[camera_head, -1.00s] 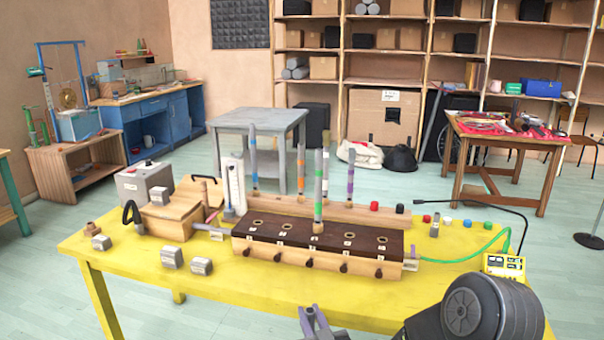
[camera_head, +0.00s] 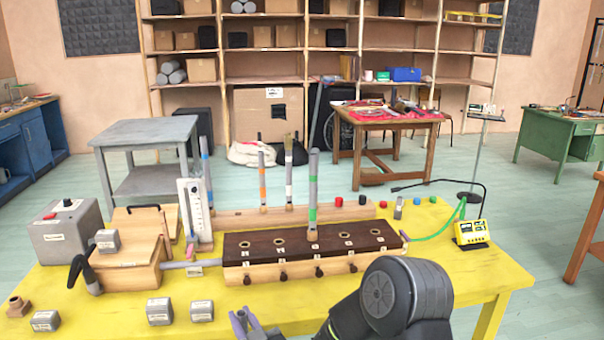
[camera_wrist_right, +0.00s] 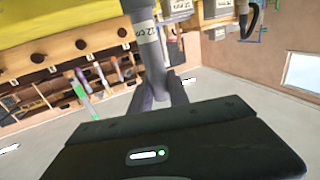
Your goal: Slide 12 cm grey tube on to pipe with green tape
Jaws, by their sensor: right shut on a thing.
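The pipe with green tape (camera_head: 313,195) stands upright in the middle hole of the dark brown-topped block (camera_head: 260,245) on the yellow table. My right gripper (camera_head: 243,322) is low in the head view, near the table's front edge and well short of that pipe. In the right wrist view it is shut on a grey tube (camera_wrist_right: 146,30) with a white 12 cm label. The tube's lower end lies between the fingers (camera_wrist_right: 158,98). A green-banded stick (camera_wrist_right: 82,85) shows in the wrist view. My left gripper is not in view.
Pipes with blue (camera_head: 206,170), orange (camera_head: 262,180) and white tape stand behind the block. A wooden box (camera_head: 128,255), a grey box (camera_head: 68,235) and labelled grey blocks (camera_head: 159,311) lie left. A yellow meter (camera_head: 471,232) with a green cable stands right.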

